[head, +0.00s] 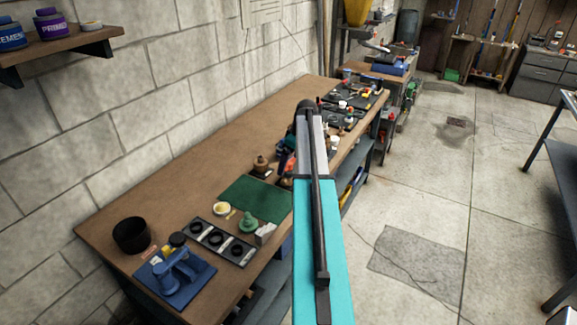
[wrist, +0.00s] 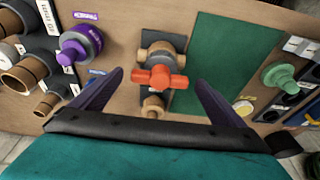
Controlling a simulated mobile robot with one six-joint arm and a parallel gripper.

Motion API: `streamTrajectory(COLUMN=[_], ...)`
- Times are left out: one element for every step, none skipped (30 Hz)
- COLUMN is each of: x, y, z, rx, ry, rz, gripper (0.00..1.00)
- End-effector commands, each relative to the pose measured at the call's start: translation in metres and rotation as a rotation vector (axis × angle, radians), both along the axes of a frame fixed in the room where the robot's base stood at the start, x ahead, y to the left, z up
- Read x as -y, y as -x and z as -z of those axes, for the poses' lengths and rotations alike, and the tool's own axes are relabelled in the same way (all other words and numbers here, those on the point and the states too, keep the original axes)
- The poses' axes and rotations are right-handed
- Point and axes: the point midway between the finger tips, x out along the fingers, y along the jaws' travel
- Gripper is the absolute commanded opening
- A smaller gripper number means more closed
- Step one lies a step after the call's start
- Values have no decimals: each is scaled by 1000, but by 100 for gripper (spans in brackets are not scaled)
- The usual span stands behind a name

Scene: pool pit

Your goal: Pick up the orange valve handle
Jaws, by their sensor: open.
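My gripper (wrist: 159,80) is open, with one dark finger to the left of the handle and one to the right. Gaps show between the fingers and the handle, and nothing is held. In the head view my arm hides most of the area around the gripper.
A purple-capped fitting (wrist: 80,47) and several pipe pieces lie left of the valve. A green mat (wrist: 232,60) lies to its right, with a green knob (wrist: 279,76) beyond. The workbench (head: 130,195) runs along a block wall (head: 150,90); open floor (head: 425,210) lies to the right.

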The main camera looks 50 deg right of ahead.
Motion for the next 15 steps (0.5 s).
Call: streamTrajectory(x=[0,0,0,0,0,0,0,0,0,0,-1,-1,-1,-1,-1], y=[0,0,0,0,0,0,0,0,0,0,0,-1,0,0,-1], z=[0,0,0,0,0,0,0,0,0,0,0,0,0,0,0], rx=[0,0,0,0,0,0,0,0,0,0,0,0,0,0,0], ry=[0,0,0,0,0,0,0,0,0,0,0,0,0,0,0], rz=[0,0,0,0,0,0,-1,-1,-1,-1,-1,-1,-1,-1,-1], gripper=[94,94,94,94,94,94,94,94,94,89,84,77,72,67,60])
